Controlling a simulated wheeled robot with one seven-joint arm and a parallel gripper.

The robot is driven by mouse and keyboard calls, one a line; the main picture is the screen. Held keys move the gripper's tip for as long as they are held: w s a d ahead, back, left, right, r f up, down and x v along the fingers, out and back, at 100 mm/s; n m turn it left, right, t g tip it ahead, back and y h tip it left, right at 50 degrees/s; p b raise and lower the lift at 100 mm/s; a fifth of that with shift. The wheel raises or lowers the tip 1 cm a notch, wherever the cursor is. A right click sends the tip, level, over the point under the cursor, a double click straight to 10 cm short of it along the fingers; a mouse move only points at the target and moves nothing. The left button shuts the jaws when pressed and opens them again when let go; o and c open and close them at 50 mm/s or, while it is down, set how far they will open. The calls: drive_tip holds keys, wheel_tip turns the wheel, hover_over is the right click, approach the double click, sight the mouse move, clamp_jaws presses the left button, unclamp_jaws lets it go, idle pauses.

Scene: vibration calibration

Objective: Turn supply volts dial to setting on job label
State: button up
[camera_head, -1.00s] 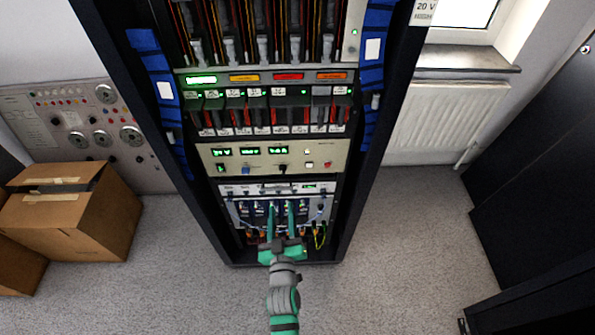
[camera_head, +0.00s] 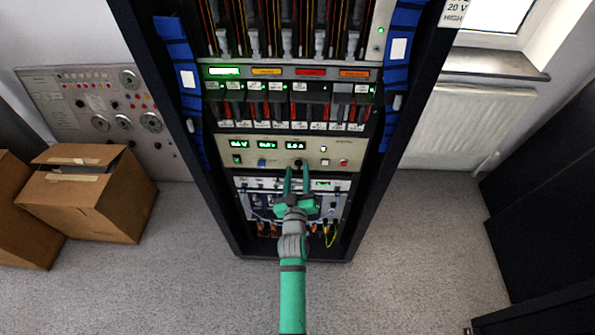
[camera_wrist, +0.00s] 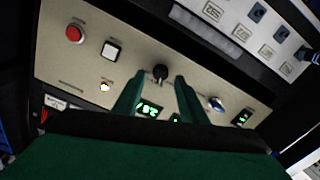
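The beige supply panel (camera_head: 232,151) has three green displays, a blue dial (camera_head: 262,162) at left and a black dial (camera_head: 298,162) right of it. Which one is the volts dial I cannot read. My gripper (camera_head: 297,171) is open, its green fingers pointing at the panel just below the black dial. In the wrist view the black dial (camera_wrist: 160,73) shows between and just beyond the fingertips (camera_wrist: 159,80), and the blue dial (camera_wrist: 216,103) lies right of them. I cannot tell whether the fingers touch the dial. A white label (camera_head: 456,13) at top right reads "20 V HIGH", partly cut off.
A white button (camera_head: 323,149) and a red button (camera_head: 343,162) sit right of the black dial. A breaker row (camera_head: 288,108) is above and a cabled unit (camera_head: 335,207) below. Cardboard boxes (camera_head: 85,205) stand left. The grey floor (camera_head: 410,240) on the right is clear.

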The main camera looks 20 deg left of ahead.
drive_tip(key=shift+w+a, duration=0.15)
drive_tip(key=shift+w, duration=0.25)
